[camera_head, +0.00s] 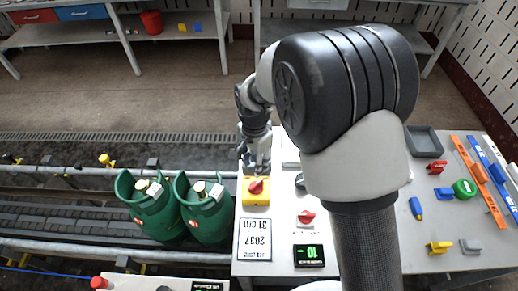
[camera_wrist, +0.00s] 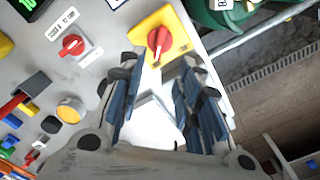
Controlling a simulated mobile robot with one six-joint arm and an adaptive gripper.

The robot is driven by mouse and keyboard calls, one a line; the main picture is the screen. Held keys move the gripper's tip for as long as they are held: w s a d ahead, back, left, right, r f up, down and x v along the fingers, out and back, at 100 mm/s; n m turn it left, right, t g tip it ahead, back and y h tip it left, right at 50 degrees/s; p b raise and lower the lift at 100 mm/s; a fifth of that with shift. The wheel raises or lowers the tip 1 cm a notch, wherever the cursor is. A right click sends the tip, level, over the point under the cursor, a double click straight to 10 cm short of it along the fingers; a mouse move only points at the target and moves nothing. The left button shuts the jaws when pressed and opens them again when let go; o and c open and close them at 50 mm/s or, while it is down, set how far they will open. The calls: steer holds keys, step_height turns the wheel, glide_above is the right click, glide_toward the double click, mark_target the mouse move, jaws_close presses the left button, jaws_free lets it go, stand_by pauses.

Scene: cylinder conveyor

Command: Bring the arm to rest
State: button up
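My gripper (camera_head: 256,160) hangs over the left part of the grey control table (camera_head: 440,220), just behind a yellow switch box (camera_head: 256,198) with a red rotary knob (camera_head: 257,186). In the wrist view my gripper (camera_wrist: 160,70) has its two fingers apart with nothing between them. The yellow box (camera_wrist: 178,38) and its red knob (camera_wrist: 159,39) lie just beyond the fingertips there. I cannot tell whether the fingers touch the box. My arm is bent over the table and hides part of it.
Two green gas cylinders (camera_head: 152,207) (camera_head: 206,212) stand on the conveyor (camera_head: 65,217) left of the table. A second red knob (camera_head: 306,217), a green display (camera_head: 309,255), a grey tray (camera_head: 424,142) and several small coloured parts are on the table. Open floor (camera_head: 190,90) lies behind.

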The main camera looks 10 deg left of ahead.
steer(key=s+d+r+n+t, duration=0.1)
steer(key=s+d+r, duration=0.1)
steer(key=d+r, duration=0.6)
steer(key=s+d+r+n+t, duration=0.1)
steer(key=s+d+r+n, duration=0.15)
steer(key=d+r, duration=0.55)
steer(key=s+d+r+n+t, duration=0.1)
steer(key=s+d+r, duration=0.1)
steer(key=s+d, duration=0.3)
steer(key=s+d+r+n+t+b, duration=0.1)
steer(key=s+d+r+n, duration=0.1)
steer(key=s+d, duration=0.4)
steer(key=s+r, duration=0.1)
steer(key=s, duration=0.3)
steer(key=shift+s+t, duration=0.3)
steer(key=shift+s, duration=0.05)
